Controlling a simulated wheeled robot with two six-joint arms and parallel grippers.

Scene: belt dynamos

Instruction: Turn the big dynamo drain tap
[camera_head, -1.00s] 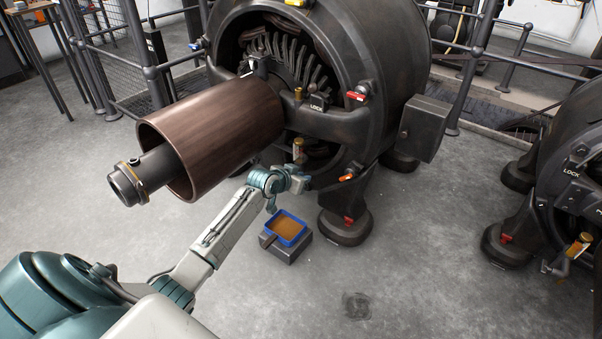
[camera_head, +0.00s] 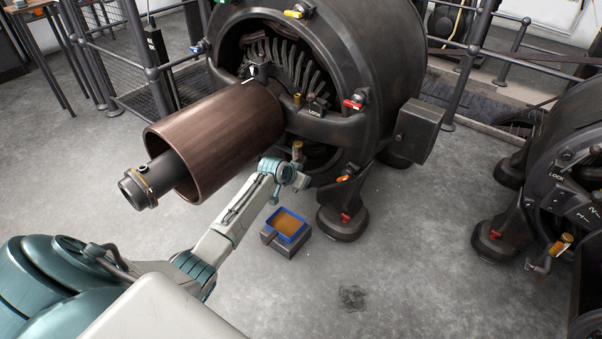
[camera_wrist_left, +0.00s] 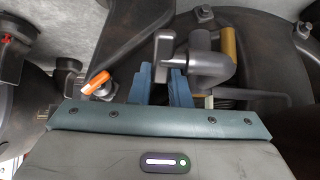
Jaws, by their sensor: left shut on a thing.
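The big dynamo (camera_head: 375,80) stands at the back centre of the head view. Its drain tap (camera_wrist_left: 210,68), a dark grey elbow with a T-shaped lever (camera_wrist_left: 164,52), shows in the left wrist view beside a brass cylinder (camera_wrist_left: 229,42). My left gripper (camera_head: 300,181) is low at the dynamo's near side and hides most of the tap in the head view. In the wrist view its blue fingers (camera_wrist_left: 163,88) stand on both sides of the lever's lower part and are shut on it. My right gripper is not in view.
A blue-rimmed tray of brown liquid (camera_head: 303,229) sits on a block (camera_head: 284,247) on the floor below my gripper. An orange-handled fitting (camera_head: 343,178) is just right of it. A large brown cylinder (camera_head: 215,140) juts out above my arm. A second dynamo (camera_head: 560,150) stands at right.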

